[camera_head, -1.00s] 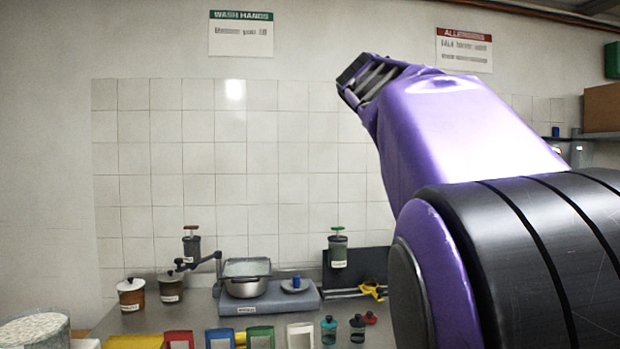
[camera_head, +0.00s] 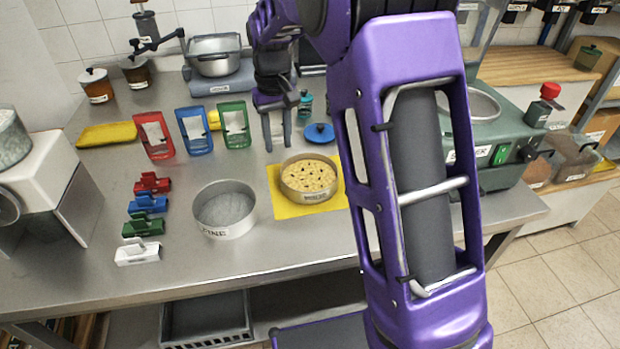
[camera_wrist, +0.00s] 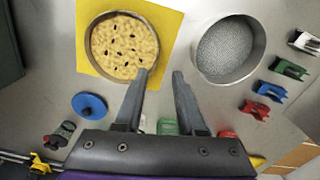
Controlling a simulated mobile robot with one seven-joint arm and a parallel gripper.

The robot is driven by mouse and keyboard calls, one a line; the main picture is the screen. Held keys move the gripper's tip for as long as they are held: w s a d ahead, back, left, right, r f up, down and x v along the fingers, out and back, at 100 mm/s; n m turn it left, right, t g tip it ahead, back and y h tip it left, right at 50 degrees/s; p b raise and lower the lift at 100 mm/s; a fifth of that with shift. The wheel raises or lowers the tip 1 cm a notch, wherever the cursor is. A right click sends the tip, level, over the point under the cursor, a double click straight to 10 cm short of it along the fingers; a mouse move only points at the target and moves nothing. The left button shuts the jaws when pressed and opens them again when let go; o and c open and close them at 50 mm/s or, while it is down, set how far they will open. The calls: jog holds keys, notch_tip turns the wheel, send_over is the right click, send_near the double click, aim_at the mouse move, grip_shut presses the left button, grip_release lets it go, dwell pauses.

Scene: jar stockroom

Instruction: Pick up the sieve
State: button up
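A round metal sieve (camera_head: 224,212) with grey mesh and a label ending in "INE" stands on the steel bench; it also shows at upper right in the wrist view (camera_wrist: 229,50). A second round metal-rimmed vessel (camera_head: 309,178) holds yellow stuff with dark bits and sits on a yellow mat (camera_head: 284,207); it is at upper left in the wrist view (camera_wrist: 121,47). My gripper (camera_head: 277,148) points down behind these two. In the wrist view its fingers (camera_wrist: 159,74) are apart with nothing between them.
Red, blue and green framed pieces (camera_head: 195,130) stand behind the sieve. Several coloured clips (camera_head: 145,203) lie left of it. A blue lid (camera_head: 319,133) lies behind the mat. A green machine (camera_head: 500,125) stands to the right. The bench front is clear.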

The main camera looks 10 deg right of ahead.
aim_at(283, 181)
notch_tip(283, 181, down, 8)
jog(key=shift+w+b, duration=0.1)
jog(key=shift+b, duration=0.5)
jog(key=f, duration=0.3)
jog(key=f+b, duration=0.1)
jog(key=f, duration=0.1)
jog(key=shift+w+d+f, duration=0.2)
jog(key=shift+w+f, duration=0.05)
jog(key=shift+f, duration=0.05)
grip_shut()
jog(key=shift+r, duration=0.1)
dwell(0.6)
